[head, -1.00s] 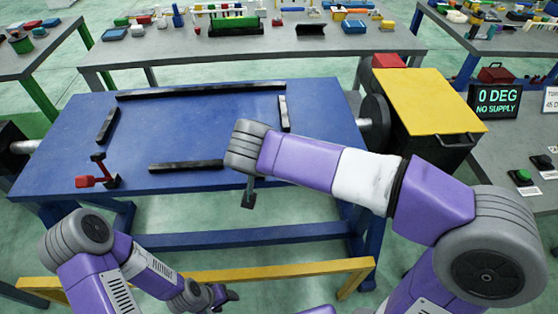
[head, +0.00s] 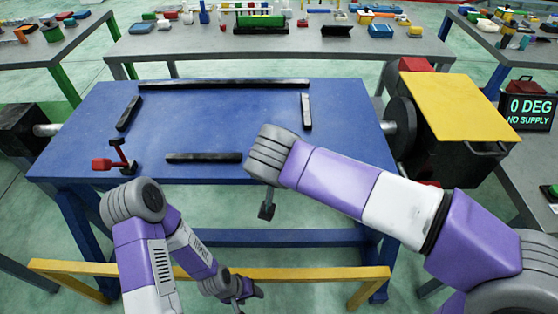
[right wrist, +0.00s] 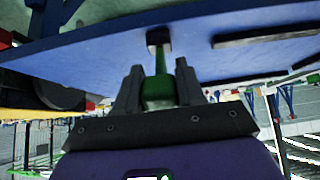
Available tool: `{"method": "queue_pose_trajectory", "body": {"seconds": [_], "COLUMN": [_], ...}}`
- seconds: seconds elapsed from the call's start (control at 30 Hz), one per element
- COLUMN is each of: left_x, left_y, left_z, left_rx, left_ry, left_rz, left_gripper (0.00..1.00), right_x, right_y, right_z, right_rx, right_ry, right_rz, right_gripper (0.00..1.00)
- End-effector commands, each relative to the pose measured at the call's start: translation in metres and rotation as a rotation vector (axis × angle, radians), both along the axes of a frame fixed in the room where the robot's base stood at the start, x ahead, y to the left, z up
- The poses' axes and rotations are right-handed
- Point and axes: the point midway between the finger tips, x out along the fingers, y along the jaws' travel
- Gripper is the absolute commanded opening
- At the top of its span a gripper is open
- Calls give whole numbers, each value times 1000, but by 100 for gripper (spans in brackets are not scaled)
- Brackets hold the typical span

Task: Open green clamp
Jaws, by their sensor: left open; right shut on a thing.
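In the right wrist view, my right gripper (right wrist: 158,70) is shut on the green clamp (right wrist: 157,90), with a finger on each side of its green handle. The clamp's dark end (right wrist: 158,38) meets the edge of the blue table. In the head view, the green clamp cannot be made out behind my right wrist (head: 272,155) at the table's front edge. My left gripper (head: 244,290) is open and empty, low in front of the table.
The blue table (head: 235,125) carries several black bars, and its middle is clear. A red clamp (head: 113,158) stands at its front left. A yellow-topped cabinet (head: 460,105) is at the right. A yellow beam (head: 320,274) runs low in front. A display (head: 527,111) reads "0 DEG NO SUPPLY".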

Motion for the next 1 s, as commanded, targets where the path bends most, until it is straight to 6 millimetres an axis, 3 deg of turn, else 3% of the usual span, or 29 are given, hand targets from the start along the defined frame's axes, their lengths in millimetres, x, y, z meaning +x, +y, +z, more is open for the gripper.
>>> {"method": "queue_pose_trajectory", "body": {"seconds": [0.3,0.33,0.47,0.77,1.0], "left_x": [0,0,0,0,0], "left_y": [0,0,0,0,0], "left_z": [0,0,0,1,12], "left_rx": [0,0,0,0,0], "left_ry": [0,0,0,0,0], "left_rz": [0,0,0,0,0], "left_gripper": [60,60,60,60,60], "right_x": [-2,-2,-2,-2,-22], "right_y": [0,0,0,0,1], "right_z": [-4,-4,-3,1,29], "right_rx": [-3,-3,-2,0,2], "right_ry": [11,11,8,3,1], "right_rz": [0,0,1,0,3], "right_gripper": [0,40,60,60,60]}}
